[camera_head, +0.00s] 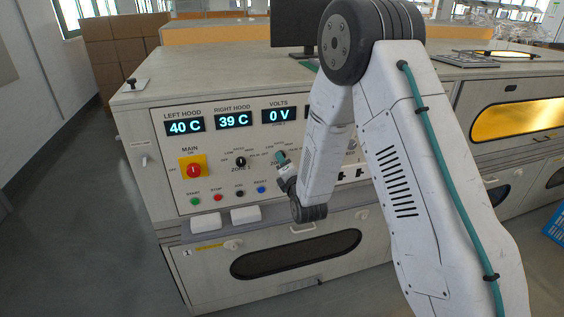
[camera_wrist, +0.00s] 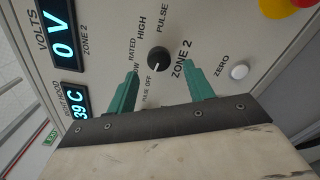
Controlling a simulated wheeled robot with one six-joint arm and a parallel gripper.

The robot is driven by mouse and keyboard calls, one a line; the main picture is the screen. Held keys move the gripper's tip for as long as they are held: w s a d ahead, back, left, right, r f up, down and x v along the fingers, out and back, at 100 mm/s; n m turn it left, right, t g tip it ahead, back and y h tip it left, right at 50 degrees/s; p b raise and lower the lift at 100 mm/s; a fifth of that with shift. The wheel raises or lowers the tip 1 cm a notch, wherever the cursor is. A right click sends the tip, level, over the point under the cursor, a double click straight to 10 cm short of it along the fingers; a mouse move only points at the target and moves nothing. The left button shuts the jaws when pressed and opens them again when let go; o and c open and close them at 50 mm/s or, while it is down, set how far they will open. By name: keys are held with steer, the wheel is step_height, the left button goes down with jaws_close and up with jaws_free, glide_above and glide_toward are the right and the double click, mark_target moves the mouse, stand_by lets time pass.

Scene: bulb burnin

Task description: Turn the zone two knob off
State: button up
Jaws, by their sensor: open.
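The zone two knob (camera_wrist: 158,60) is a round black knob on the pale panel, with the printed label ZONE 2 beside it. LOW, RATED, HIGH, PULSE and OFF are printed around it. A small pale mark shows on its lower side, but I cannot tell surely which word it points at. My gripper (camera_wrist: 162,72) is open, its two teal fingers reaching toward the panel on either side of the knob; contact is not visible. In the head view my gripper (camera_head: 281,158) is at the panel and hides this knob.
The zone one knob (camera_head: 241,162) and the red main switch (camera_head: 193,169) on yellow sit to the left. A white ZERO button (camera_wrist: 239,72) is near the right finger. The volts display (camera_wrist: 66,52) reads 0 V. Coloured buttons (camera_head: 218,197) line the panel's lower part.

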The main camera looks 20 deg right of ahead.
steer(key=shift+s, duration=2.35)
steer(key=s+f+m+g, duration=0.3)
steer(key=f+m+g, duration=0.3)
steer(key=f, duration=0.3)
steer(key=s+m+g, duration=0.5)
steer(key=s+m, duration=0.1)
steer(key=s, duration=0.1)
steer(key=s+d+r+m+g, duration=0.1)
steer(key=s+r+m+g, duration=0.2)
steer(key=s+r, duration=1)
steer(key=s+d+r+m+g, duration=0.2)
steer(key=s+r+m, duration=0.6)
steer(key=s+r, duration=0.6)
steer(key=shift+s+d+g, duration=0.15)
steer(key=shift+s+g, duration=0.25)
steer(key=shift+s, duration=1.5)
